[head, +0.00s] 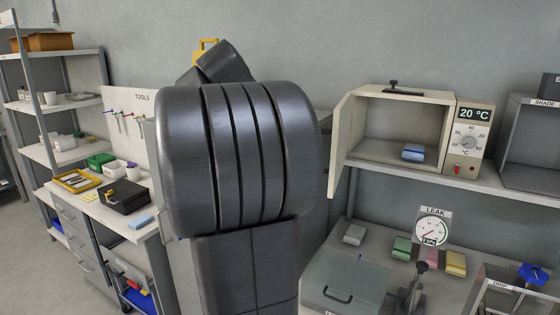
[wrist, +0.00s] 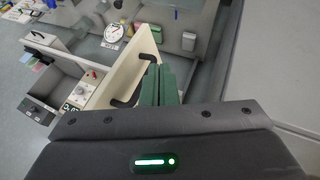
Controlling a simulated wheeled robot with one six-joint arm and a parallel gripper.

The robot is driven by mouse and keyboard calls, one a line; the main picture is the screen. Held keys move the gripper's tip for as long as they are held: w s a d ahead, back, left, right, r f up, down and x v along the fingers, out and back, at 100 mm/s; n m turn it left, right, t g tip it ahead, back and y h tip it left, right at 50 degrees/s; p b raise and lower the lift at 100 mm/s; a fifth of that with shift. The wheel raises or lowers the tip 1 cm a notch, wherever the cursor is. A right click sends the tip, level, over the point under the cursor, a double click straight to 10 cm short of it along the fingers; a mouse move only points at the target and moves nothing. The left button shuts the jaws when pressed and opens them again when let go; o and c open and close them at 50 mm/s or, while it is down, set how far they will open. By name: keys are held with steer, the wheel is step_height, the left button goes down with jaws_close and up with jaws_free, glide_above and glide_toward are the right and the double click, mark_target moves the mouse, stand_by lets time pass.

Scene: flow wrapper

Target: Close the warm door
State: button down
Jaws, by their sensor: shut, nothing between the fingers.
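The warm cabinet (head: 400,97) is a cream box on the shelf at the right of the head view, with a 20 °C display and a dial on its right side. Its door (head: 345,135) is hinged at the left and stands open, swung outward. In the wrist view the door (wrist: 127,62) is a cream panel with a black handle (wrist: 126,102) partly covered by my fingers. My gripper (wrist: 166,70) is shut and empty, its greenish fingers close beside the door's handle side. I cannot tell whether they touch. The head view hides my gripper behind my arm.
A blue block (head: 413,153) lies inside the cabinet. The dark SHADE box (head: 528,145) stands to its right on the same shelf (head: 470,187). Below are a LEAK gauge (head: 432,230), coloured blocks and a lidded grey box (head: 345,280). A tool bench stands at the left.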

steer(key=d+f+p, duration=0.2)
steer(key=d+f, duration=0.4)
steer(key=d, duration=0.2)
steer(key=shift+w+d+f, duration=0.15)
steer(key=shift+w+f, duration=0.05)
steer(key=shift+w, duration=0.25)
